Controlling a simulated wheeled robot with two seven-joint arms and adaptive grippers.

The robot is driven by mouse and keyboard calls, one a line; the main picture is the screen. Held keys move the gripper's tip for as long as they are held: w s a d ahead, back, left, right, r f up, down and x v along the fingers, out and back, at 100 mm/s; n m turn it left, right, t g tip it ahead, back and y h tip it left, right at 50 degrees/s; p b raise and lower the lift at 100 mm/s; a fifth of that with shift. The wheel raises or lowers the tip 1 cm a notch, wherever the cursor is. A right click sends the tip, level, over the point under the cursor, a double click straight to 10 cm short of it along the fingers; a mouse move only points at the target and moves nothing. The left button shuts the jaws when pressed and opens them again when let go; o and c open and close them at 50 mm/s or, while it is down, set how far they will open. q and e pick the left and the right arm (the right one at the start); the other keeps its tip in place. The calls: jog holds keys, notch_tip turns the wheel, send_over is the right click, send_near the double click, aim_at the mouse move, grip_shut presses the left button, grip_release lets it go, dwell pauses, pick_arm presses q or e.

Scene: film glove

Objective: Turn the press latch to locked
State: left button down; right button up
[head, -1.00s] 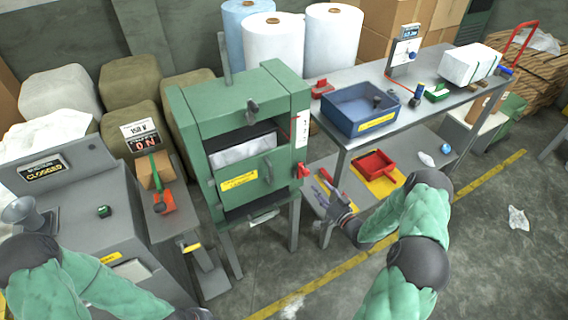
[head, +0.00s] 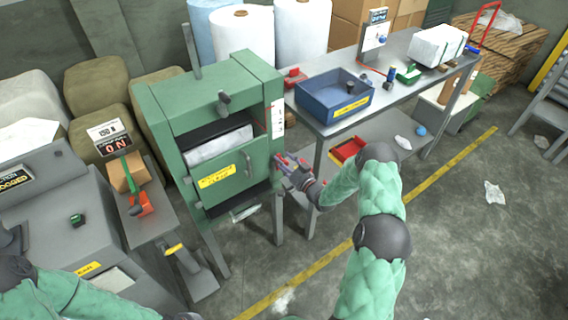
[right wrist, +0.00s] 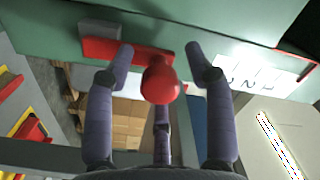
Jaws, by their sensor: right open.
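The green press (head: 225,140) stands left of the workbench, with a pale bundle behind its front door. Its red latch (right wrist: 158,80) has a round knob and a red bar on the green side wall in the right wrist view. In the head view my gripper mostly hides the latch. My right gripper (right wrist: 160,60) is open, with its fingers on either side of the red knob; I cannot tell whether they touch it. It also shows at the press's right side in the head view (head: 284,165). My left arm shows at the lower left, but its gripper is not clearly in view.
A grey workbench (head: 405,75) with a blue bin (head: 335,97) stands right of the press. A red tray (head: 346,149) sits on its lower shelf.

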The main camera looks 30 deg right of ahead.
grip_shut()
